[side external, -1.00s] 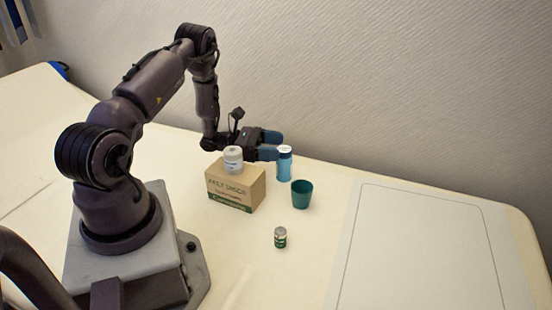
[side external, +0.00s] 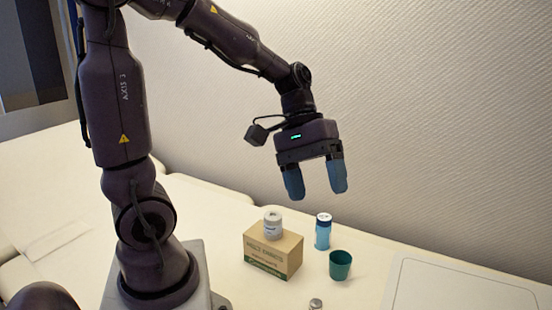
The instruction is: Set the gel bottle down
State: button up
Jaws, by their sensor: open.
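A blue bottle with a white cap (side external: 322,234), which I take to be the gel bottle, stands upright on the pale table, behind the green cup and right of the cardboard box. My gripper (side external: 317,193) is above the objects with its two blue fingers pointing down. The fingers are spread, with nothing between them. In the picture the bottle shows below the fingers, clear of them. The label on the bottle is too small to read.
A cardboard box (side external: 268,255) has a white jar (side external: 273,226) on top. A green cup (side external: 340,264) stands in front of the bottle. A small vial (side external: 316,304) is cut off at the bottom edge. A flat white panel (side external: 455,288) lies at the right.

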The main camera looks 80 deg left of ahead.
jog(key=s+r+m+t+y, duration=0.4)
jog(key=s+r+m+y, duration=0.1)
jog(key=m, duration=0.3)
jog(key=shift+s+t+y, duration=0.3)
jog(key=shift+s+y, duration=0.3)
jog(key=shift+s, duration=0.2)
